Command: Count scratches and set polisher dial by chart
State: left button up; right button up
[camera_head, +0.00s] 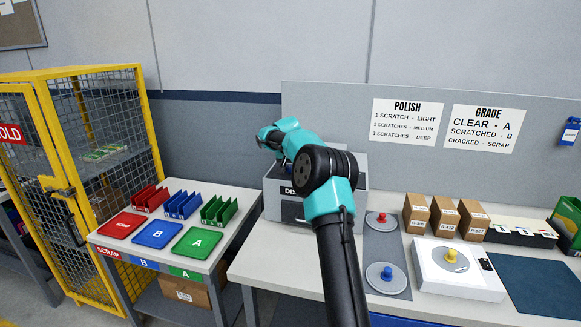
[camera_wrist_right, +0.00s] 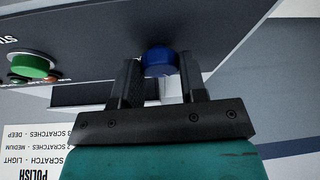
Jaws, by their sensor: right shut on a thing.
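My right gripper (camera_wrist_right: 159,74) is shut on a round blue knob (camera_wrist_right: 160,60) on a dark grey panel, with one finger on each side. A green button (camera_wrist_right: 33,65) sits beside it on the panel, near partly cut-off lettering. In the head view my right arm reaches to a grey machine (camera_head: 357,211) with a partly hidden "DIS" label; the fingertips and knob cannot be made out there. The POLISH chart (camera_head: 407,120) on the partition pairs 1 scratch with light, 2 with medium, 3 with deep. No scratched surface can be made out. My left gripper is out of view.
The GRADE chart (camera_head: 481,129) hangs beside it. Red and blue knobbed discs (camera_head: 379,282), a white unit with a yellow knob (camera_head: 460,287) and brown boxes (camera_head: 442,217) stand at right. Red, blue (camera_head: 157,234) and green trays lie left, near a yellow cage (camera_head: 85,72).

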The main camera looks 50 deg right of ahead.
jog(key=shift+w+m+g, duration=0.1)
jog(key=shift+m+g, duration=0.3)
jog(key=shift+m, duration=0.6)
jog(key=o, duration=0.9)
jog(key=shift+a+r, duration=0.1)
jog(key=shift+r, duration=0.05)
jog(key=v, duration=1.7)
jog(key=shift+a, duration=0.2)
